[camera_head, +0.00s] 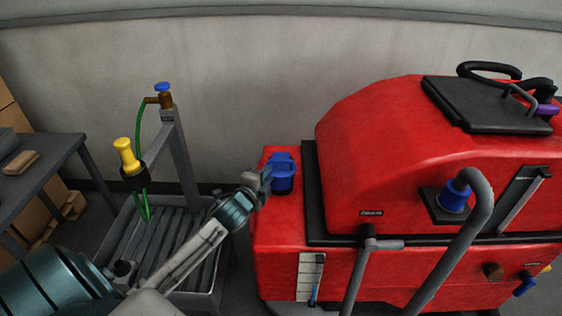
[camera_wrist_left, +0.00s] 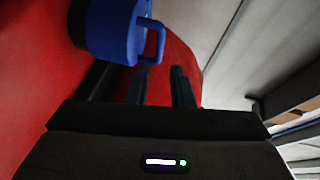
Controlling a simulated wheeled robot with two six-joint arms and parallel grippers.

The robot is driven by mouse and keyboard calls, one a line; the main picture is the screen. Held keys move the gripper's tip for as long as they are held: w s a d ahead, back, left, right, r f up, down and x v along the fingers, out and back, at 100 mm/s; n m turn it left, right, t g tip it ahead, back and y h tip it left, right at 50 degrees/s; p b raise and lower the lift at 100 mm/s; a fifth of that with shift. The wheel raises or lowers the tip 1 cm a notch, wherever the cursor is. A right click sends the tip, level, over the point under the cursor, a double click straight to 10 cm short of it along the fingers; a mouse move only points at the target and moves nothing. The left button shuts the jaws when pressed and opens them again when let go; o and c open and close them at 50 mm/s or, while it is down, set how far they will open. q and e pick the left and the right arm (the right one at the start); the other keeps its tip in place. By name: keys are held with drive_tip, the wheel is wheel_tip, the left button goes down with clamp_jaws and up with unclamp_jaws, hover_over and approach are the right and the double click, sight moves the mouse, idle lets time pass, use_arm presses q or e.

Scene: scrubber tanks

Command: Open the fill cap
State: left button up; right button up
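A blue cap (camera_head: 283,175) stands upright on the left corner deck of the red scrubber machine (camera_head: 400,165). It looks closed, though its base is partly hidden. In the left wrist view the blue cap (camera_wrist_left: 105,28) has a loop-shaped handle (camera_wrist_left: 155,40) on its side. My left gripper (camera_head: 262,180) is beside the cap on its left. In the left wrist view its two dark fingers (camera_wrist_left: 161,84) are apart with a gap between them. The handle is just beyond the fingertips, and I see nothing gripped. My right gripper is not in view.
A second blue fitting (camera_head: 453,196) sits on a black plate on the machine's side, near a grey bent tube (camera_head: 470,215). At left stands a grey slatted basin (camera_head: 155,250) with a post and green hose. A dark table (camera_head: 40,165) is farther left.

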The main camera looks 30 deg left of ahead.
sight(280, 162)
use_arm(q)
drive_tip(key=p+x, duration=0.2)
drive_tip(key=x, duration=0.8)
drive_tip(key=shift+w, duration=0.1)
clamp_jaws()
